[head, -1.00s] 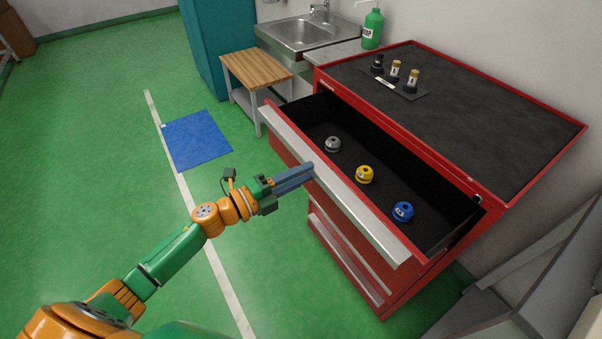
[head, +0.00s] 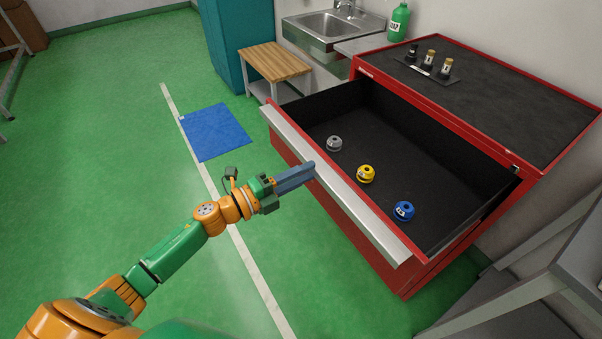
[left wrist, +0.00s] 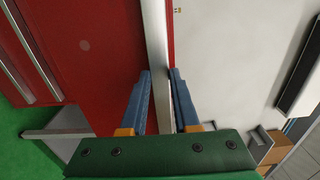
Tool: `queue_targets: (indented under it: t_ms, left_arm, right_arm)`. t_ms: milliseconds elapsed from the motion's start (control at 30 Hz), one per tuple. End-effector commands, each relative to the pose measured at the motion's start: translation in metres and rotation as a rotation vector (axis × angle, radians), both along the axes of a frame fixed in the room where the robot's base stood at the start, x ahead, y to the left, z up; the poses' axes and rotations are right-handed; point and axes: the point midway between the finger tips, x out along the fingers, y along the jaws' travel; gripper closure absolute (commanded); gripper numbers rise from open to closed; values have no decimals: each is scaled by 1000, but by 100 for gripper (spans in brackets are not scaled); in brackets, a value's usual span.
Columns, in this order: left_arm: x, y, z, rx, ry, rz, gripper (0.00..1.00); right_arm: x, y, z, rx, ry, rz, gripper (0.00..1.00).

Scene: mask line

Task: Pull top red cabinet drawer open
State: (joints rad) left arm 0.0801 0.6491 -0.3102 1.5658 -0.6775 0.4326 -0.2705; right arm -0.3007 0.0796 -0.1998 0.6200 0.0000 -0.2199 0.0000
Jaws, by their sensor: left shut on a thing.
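The red cabinet (head: 420,278) stands at the right in the head view. Its top drawer (head: 404,150) is pulled well out, with a black inside and a light metal pull along its front (head: 350,205). Three round pieces lie in it: a grey one (head: 334,143), a yellow one (head: 366,174) and a blue one (head: 403,210). My left gripper (head: 309,169) is at the drawer front's middle, its blue-grey fingers shut on the metal pull. The left wrist view shows the fingers (left wrist: 162,78) on both sides of the drawer's front edge. My right gripper is not in view.
The cabinet's dark top (head: 490,95) holds a small plate (head: 433,71) with three small bottles. A wooden-topped bench (head: 275,63), a sink (head: 330,25) and a green soap bottle (head: 398,22) stand behind. A blue mat (head: 218,132) lies on the open green floor.

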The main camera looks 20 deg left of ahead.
Motion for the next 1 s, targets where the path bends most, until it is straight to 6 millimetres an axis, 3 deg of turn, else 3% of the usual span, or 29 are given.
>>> queue_targets:
  t_ms: [267,300,367,700,1000]
  left_arm:
    - [-2,-1,-5,7,7,-3,100]
    - [-1,-1,-5,7,7,-3,63]
    - [-1,-1,-4,6,6,-2,46]
    - [-3,2,-2,2,3,0,45]
    - [-44,33,-6,5,8,-2,45]
  right_arm:
    - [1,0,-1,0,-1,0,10]
    - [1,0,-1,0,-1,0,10]
    - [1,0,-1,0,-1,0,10]
    - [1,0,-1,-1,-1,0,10]
    - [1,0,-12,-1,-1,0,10]
